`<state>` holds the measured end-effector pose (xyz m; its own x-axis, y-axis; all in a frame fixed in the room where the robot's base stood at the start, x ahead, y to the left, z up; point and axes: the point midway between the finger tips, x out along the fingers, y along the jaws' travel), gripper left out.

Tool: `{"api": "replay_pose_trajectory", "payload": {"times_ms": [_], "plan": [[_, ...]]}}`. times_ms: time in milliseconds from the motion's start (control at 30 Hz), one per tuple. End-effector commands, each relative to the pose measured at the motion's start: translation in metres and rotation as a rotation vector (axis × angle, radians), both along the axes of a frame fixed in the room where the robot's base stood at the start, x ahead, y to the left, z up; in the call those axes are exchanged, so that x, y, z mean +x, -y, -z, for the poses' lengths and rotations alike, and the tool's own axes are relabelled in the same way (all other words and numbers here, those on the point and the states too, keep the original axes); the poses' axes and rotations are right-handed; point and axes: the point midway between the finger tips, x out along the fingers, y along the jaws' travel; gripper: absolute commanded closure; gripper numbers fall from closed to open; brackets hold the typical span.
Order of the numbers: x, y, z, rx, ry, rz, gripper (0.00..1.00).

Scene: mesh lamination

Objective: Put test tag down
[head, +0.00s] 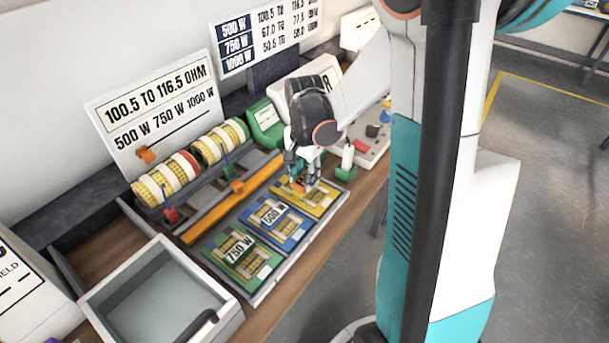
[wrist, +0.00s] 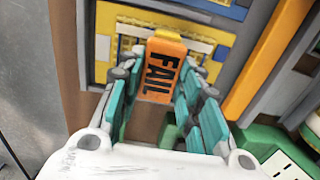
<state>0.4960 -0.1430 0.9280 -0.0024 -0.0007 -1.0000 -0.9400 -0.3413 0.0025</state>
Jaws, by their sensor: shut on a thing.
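My gripper (head: 303,177) is over the yellow card (head: 322,206) at the far end of the row of cards in the head view. In the wrist view, my gripper (wrist: 163,85) is shut on an orange test tag (wrist: 163,66) marked FAIL, held between its teal fingers. The yellow card also shows behind the tag in the wrist view (wrist: 206,39). In the head view only a little orange shows between the fingers. I cannot tell whether the tag touches the card.
A blue 500 W card (head: 293,226) and a green 750 W card (head: 262,265) lie nearer in the same tray. An orange rail (head: 212,217) and wire spools (head: 165,180) run alongside. A grey open bin (head: 150,290) stands at front left. A control box (head: 371,140) stands beyond the cards.

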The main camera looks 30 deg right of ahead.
Motion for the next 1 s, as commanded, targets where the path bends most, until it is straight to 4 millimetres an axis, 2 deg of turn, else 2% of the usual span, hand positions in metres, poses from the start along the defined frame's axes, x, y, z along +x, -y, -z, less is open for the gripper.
{"api": "replay_pose_trajectory", "payload": {"times_ms": [33, 100, 533, 667, 1000], "plan": [[0.0, 0.0, 0.001, 0.0, 0.0, 0.0, 0.61], [0.0, 0.0, 0.0, 0.0, 0.0, 0.0, 0.47], [0.0, 0.0, -0.005, 0.0, 0.0, 0.0, 0.47], [0.0, 0.0, -0.025, 0.0, 0.0, 0.0, 0.47], [0.0, 0.0, -0.094, 0.0, 0.0, 0.0, 0.47]]}}
